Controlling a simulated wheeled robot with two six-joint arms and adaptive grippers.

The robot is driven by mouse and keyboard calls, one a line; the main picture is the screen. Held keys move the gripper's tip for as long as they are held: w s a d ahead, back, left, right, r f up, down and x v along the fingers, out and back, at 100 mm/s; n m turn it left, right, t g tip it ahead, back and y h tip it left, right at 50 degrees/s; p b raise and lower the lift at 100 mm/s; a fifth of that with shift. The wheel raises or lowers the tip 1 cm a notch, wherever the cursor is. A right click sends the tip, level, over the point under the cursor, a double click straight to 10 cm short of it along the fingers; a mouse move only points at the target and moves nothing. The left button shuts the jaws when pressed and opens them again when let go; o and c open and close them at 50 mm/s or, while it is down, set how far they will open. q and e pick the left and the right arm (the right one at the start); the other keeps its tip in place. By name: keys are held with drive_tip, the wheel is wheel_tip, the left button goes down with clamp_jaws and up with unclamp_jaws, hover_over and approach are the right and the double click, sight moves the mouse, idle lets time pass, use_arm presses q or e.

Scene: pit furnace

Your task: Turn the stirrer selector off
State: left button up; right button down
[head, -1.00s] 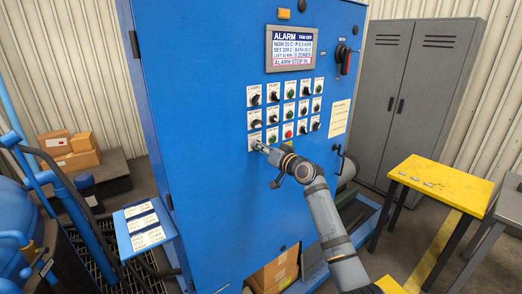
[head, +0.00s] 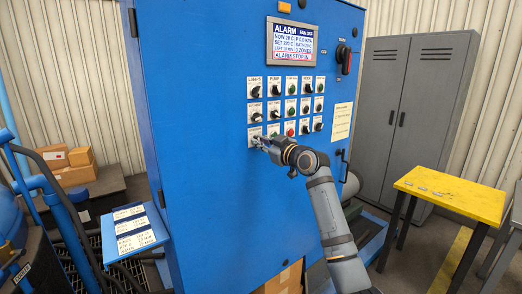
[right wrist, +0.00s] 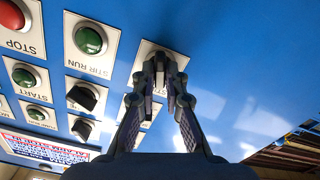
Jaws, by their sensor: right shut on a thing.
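The selector at the lower left corner of the blue cabinet's control panel has a white label plate (head: 253,133); its lettering is mostly hidden. My right gripper (head: 262,142) is at this selector. In the right wrist view, the gripper's fingers (right wrist: 162,78) are closed together over the same plate (right wrist: 146,53), shut on the knob, which they mostly hide. I cannot tell which way the knob points. Beside it is a green button labelled STIR RUN (right wrist: 90,40). My left gripper is not in view.
Several selectors and buttons, including a red button (head: 290,128), surround the gripper closely. The alarm screen (head: 294,45) and a red-handled switch (head: 346,62) are above. A yellow table (head: 450,193) and grey locker (head: 405,100) stand right.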

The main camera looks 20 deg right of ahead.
drive_tip(key=shift+n+b, duration=0.45)
drive_tip(key=shift+n, duration=0.35)
drive_tip(key=c, duration=1.4)
unclamp_jaws()
drive_tip(key=v, duration=1.2)
